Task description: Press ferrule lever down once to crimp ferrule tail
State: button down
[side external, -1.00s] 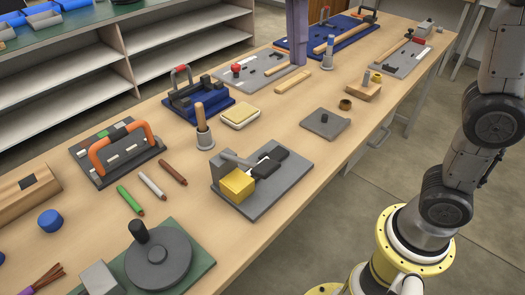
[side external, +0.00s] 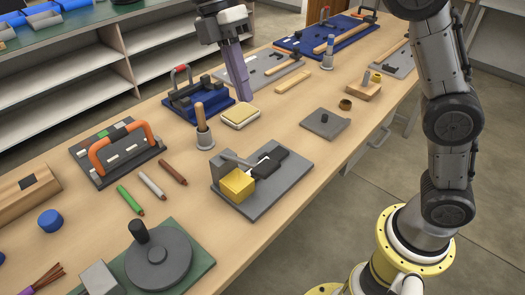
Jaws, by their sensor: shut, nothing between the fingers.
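A grey base plate (side external: 275,197) near the middle carries a yellow block (side external: 237,184), black blocks (side external: 270,162) and a grey lever bar (side external: 238,159); this looks like the ferrule crimper. The lever slopes slightly, its end near the black blocks. A thin white piece, perhaps the ferrule tail, shows by the black blocks, too small to tell. My gripper (side external: 243,97), with long purple fingers, is shut and empty. It points down beyond the crimper, just behind a cream pad (side external: 240,115) in the picture, and is apart from the lever.
A wooden-handled tool (side external: 201,125) stands upright in a cup left of the crimper. A blue fixture (side external: 197,101) with a red handle is close left of my gripper. A grey plate with a knob (side external: 325,123) lies right. Bare table lies in front of the crimper.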

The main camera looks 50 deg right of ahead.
aim_at(273, 170)
jog(key=x, duration=1.3)
jog(key=shift+s+f, duration=0.15)
jog(key=shift+f, duration=0.15)
jog(key=shift+s+f+t, duration=0.55)
jog(key=shift+f+t, duration=0.05)
jog(key=shift+f, duration=0.05)
jog(key=f+t, duration=0.1)
jog(key=f, duration=0.1)
jog(key=s+f+t, duration=0.1)
jog(key=f+t, duration=0.1)
jog(key=shift+s, duration=0.25)
jog(key=shift+s+f, duration=0.2)
jog(key=shift+f, duration=1.05)
notch_tip(273, 170, up, 15)
jog(key=s, duration=0.1)
